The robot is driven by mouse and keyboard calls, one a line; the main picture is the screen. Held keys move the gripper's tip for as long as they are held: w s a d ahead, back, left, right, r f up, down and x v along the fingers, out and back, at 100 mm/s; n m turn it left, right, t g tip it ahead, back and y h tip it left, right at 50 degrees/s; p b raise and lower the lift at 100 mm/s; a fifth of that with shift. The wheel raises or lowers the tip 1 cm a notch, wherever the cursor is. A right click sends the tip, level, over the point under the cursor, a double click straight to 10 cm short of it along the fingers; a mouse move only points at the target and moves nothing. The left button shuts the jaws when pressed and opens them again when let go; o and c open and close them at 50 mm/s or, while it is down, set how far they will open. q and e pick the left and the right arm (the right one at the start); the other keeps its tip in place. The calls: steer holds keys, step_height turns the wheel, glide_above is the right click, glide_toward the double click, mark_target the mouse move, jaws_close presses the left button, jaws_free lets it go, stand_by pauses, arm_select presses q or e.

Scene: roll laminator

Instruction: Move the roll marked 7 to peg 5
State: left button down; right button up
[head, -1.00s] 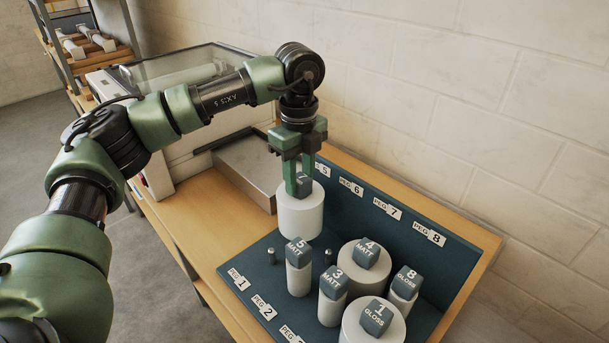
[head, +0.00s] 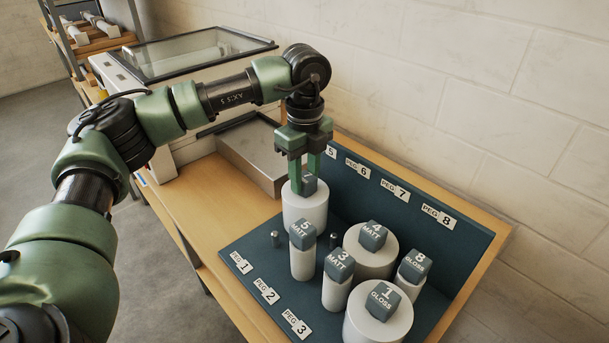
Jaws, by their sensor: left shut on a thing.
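My left gripper (head: 308,178) is shut on the grey cap of a wide white roll (head: 304,207). The cap's mark is mostly covered by the fingers, so I cannot read it for sure. The roll is upright at the far left corner of the blue peg board, in front of the partly covered peg 5 label (head: 331,152). The roll hides peg 5, and I cannot tell whether its base rests on the board or hangs just above it. My right gripper is not in view.
Two bare pegs show, one at left (head: 275,239) and one behind roll 5 (head: 333,241). Roll 5 (head: 303,262), roll 3 (head: 336,292), roll 4 (head: 371,258), roll 8 (head: 412,278) and roll 1 (head: 378,325) stand close by. A metal tray (head: 255,150) and the laminator (head: 190,55) lie left.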

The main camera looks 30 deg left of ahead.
arm_select(q)
steer(key=shift+f, duration=0.25)
steer(key=shift+f+b, duration=0.1)
steer(key=shift+b, duration=0.2)
steer(key=c, duration=1.1)
jaws_free()
steer(key=shift+o, duration=0.9)
steer(key=shift+r+p, duration=2)
steer(key=shift+r, duration=1)
